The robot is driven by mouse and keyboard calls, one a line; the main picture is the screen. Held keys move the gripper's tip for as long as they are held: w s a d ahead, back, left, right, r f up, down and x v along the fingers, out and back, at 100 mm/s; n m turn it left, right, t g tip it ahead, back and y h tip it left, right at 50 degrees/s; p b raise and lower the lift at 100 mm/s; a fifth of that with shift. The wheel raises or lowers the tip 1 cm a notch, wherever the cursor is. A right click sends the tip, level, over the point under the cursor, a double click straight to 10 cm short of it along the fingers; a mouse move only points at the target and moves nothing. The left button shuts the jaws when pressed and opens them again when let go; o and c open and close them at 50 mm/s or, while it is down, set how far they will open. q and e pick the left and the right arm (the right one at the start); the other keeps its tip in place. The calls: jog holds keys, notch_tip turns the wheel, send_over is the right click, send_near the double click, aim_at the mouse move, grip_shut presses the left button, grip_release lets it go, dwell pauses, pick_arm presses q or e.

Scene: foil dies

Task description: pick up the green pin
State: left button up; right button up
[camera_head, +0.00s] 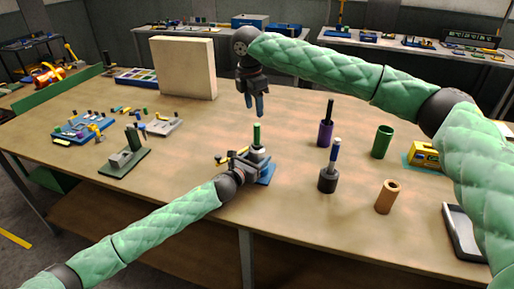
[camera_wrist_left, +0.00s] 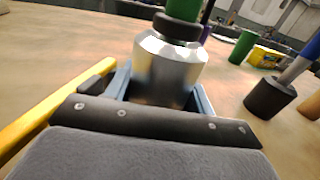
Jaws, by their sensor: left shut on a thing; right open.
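The green pin (camera_head: 257,133) stands upright out of a silver metal body with a black collar. In the left wrist view the lower part of the green pin (camera_wrist_left: 182,8) shows above the collar, and its top is cut off. My left gripper (camera_head: 261,163) is shut on the silver body (camera_wrist_left: 170,70), with a blue finger on each side of it. My right gripper (camera_head: 254,106) hangs above and behind the green pin, open and empty, fingers pointing down.
Right of my left gripper stand a dark cylinder (camera_head: 327,182) with a blue-topped pin, a purple cup (camera_head: 325,134), a green cup (camera_head: 382,142) and a tan tube (camera_head: 386,197). A yellow rod (camera_wrist_left: 38,112) lies left of my left gripper.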

aim_at(257, 134)
jog(key=shift+s+d+n, duration=0.1)
jog(key=shift+n, duration=0.4)
jog(key=shift+f, duration=0.3)
jog(key=f, duration=0.7)
jog(key=w+d+f, duration=0.1)
jog(key=f, duration=0.3)
jog(key=shift+w+f, duration=0.1)
jog(key=shift+f, duration=0.1)
grip_shut()
